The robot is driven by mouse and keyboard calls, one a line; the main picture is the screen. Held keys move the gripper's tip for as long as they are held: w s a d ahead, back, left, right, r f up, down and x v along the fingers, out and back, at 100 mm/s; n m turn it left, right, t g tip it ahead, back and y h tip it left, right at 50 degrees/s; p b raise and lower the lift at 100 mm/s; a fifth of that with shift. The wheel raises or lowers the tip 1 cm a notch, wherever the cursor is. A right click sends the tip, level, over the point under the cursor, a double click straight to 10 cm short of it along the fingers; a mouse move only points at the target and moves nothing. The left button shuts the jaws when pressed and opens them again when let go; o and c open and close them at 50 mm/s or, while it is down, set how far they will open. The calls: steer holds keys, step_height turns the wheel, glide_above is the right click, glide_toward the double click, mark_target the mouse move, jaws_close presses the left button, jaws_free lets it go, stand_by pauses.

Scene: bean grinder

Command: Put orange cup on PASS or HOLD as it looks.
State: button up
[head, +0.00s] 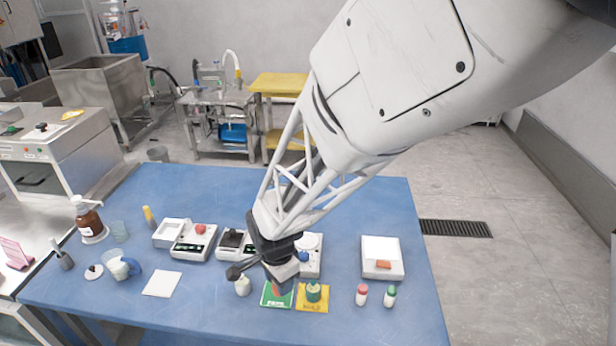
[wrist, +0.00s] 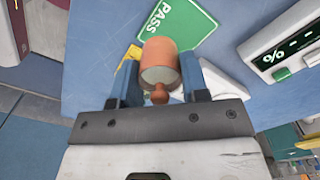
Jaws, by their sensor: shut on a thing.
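My gripper (head: 281,279) is shut on the orange cup (wrist: 160,52), which sits between the blue fingers in the wrist view (wrist: 160,82). The cup has an orange side, a pale grey end face and an orange knob. In the head view the cup (head: 279,288) is partly hidden by my gripper and is over the green PASS card (head: 270,300). Whether it touches the card I cannot tell. The PASS card also shows in the wrist view (wrist: 178,22). The yellow HOLD card (head: 312,305) lies just right of it, with a green cup (head: 313,290) on it.
A small white container (head: 242,287) stands left of the PASS card. Bottles with red (head: 361,294) and green (head: 389,296) caps stand right of the HOLD card. White devices stand behind, including one with a red top (head: 194,242). A white scale (head: 382,250) stands far right. The blue table's front is clear.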

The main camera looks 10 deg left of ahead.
steer(key=shift+w+a, duration=0.6)
steer(key=shift+w, duration=0.3)
steer(key=shift+f, duration=0.15)
steer(key=shift+f, duration=1.7)
steer(key=shift+f, duration=0.1)
steer(key=o, duration=1)
step_height(320, 180, up, 12)
steer(key=shift+r, duration=0.15)
